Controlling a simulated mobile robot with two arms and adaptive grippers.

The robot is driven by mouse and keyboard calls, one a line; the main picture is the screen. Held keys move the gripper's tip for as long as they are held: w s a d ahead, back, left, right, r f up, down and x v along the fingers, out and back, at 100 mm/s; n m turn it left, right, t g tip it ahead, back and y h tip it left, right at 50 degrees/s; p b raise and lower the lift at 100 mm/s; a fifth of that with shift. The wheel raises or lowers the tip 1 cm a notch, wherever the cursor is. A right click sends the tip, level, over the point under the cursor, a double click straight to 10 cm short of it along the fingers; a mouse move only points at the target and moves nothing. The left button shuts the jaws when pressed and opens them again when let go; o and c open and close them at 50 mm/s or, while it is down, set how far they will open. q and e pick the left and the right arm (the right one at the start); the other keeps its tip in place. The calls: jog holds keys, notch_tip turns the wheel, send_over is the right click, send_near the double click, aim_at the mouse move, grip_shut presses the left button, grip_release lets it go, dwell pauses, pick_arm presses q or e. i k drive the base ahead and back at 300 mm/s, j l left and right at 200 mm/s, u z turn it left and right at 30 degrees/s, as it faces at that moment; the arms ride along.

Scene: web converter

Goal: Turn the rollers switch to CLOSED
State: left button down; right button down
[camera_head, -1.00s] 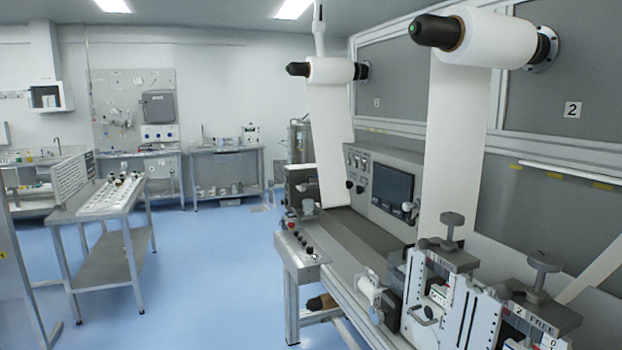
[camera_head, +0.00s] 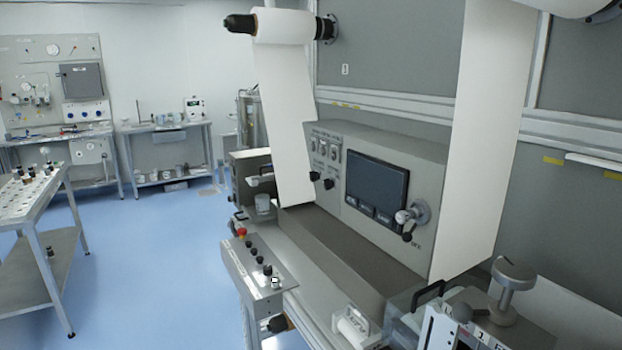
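The web converter's upright control panel (camera_head: 428,195) stands right of centre, with a dark screen (camera_head: 377,188) and several small switches and black knobs (camera_head: 329,184) left of it. A lever handle (camera_head: 411,218) sticks out right of the screen. A lower control box (camera_head: 262,282) at the machine's front has a red button (camera_head: 241,232) and a row of black knobs. The labels are too small to read, so I cannot tell which one is the rollers switch or how it is set. Neither of my grippers shows.
A white web hangs from a roll (camera_head: 284,27), and a wider web (camera_head: 478,140) hangs to the right. Clamp units with a grey knob (camera_head: 513,272) stand at the lower right. A bench (camera_head: 30,205) stands at left. Blue floor (camera_head: 150,260) is clear between bench and machine.

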aim_at(314, 176)
jog(key=i+j+u, duration=0.3)
jog(key=j, duration=0.2)
jog(key=i+j+u, duration=0.45)
jog(key=i+j, duration=0.15)
jog(key=i, duration=0.45)
jog(key=i+j+u, duration=0.2)
jog(key=i, duration=0.55)
jog(key=i+u, duration=0.15)
jog(key=i, duration=0.6)
jog(key=i+z, duration=0.35)
jog(key=i, duration=0.15)
jog(key=i+j+z, duration=0.15)
jog(key=i+z, duration=0.2)
jog(key=i, duration=0.2)
jog(key=i+j+z, duration=0.35)
jog(key=i, duration=0.15)
jog(key=i+z, duration=0.2)
jog(key=z, duration=0.25)
jog(key=i+z, duration=0.2)
jog(key=z, duration=0.3)
jog(key=i+j+z, duration=0.15)
jog(key=z, duration=0.3)
jog(key=i+j+z, duration=0.15)
jog(key=z, duration=0.35)
jog(key=i+j+z, duration=0.15)
jog(key=z, duration=0.3)
jog(key=k+j, duration=0.05)
jog(key=j, duration=0.05)
